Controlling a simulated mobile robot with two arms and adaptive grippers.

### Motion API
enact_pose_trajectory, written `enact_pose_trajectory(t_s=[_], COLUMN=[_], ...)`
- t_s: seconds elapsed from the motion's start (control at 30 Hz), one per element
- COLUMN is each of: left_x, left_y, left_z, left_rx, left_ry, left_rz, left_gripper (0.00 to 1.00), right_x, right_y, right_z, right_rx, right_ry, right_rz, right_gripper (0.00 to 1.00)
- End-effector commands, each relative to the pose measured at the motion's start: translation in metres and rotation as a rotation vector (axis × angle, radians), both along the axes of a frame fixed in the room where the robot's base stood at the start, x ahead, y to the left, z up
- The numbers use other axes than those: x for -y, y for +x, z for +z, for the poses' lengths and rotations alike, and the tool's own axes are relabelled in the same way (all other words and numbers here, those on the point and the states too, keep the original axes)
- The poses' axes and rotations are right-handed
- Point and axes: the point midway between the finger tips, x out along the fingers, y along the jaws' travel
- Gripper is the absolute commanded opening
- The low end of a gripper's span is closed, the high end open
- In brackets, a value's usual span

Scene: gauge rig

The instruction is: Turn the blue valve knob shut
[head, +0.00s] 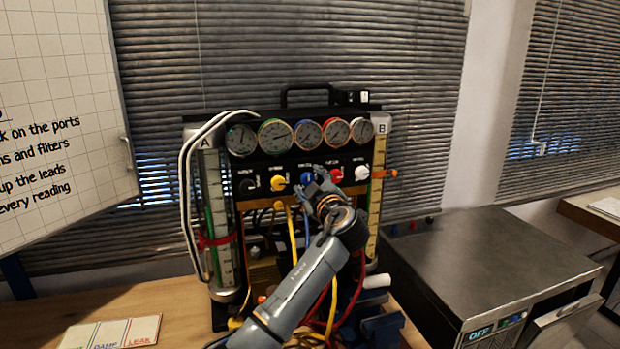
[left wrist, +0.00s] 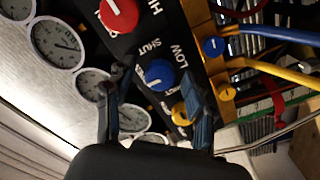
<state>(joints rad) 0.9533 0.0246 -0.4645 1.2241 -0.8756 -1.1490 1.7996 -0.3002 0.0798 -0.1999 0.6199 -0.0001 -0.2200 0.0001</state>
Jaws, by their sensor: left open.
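The blue valve knob (head: 307,178) is on the black panel of the gauge rig, between a yellow knob (head: 278,183) and a red knob (head: 336,175). My left gripper (head: 316,184) is in front of it and partly hides it. In the left wrist view the blue knob (left wrist: 159,75) shows a white pointer line and lies between the two open fingers of my left gripper (left wrist: 151,80). The word SHUT is printed beside it and LOW is nearby. I cannot tell whether the fingers touch the knob. My right gripper is not in view.
A row of round gauges (head: 308,134) sits above the knobs. A smaller blue knob (left wrist: 213,46) is on the orange manifold. Yellow and red hoses hang below the panel. A metal-topped unit (head: 490,262) stands at right, and a card (head: 112,332) lies on the wooden bench.

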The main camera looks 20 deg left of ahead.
Motion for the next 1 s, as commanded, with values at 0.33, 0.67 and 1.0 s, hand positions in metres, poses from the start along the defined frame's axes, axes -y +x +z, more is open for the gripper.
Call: enact_pose_trajectory(t_s=[0.33,0.67,1.0], left_x=[-0.001,-0.001,-0.001], left_y=[0.002,0.001,0.001], left_z=[-0.001,-0.001,-0.004], left_rx=[0.0,-0.002,-0.05], left_ry=[0.0,0.0,0.071], left_rz=[0.0,0.0,-0.001], left_gripper=[0.46,0.0,0.0], right_x=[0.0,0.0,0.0], right_y=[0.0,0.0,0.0], right_z=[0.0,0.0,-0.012], right_rx=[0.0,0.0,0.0], right_ry=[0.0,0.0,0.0], right_rz=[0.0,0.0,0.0], right_gripper=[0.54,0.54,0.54])
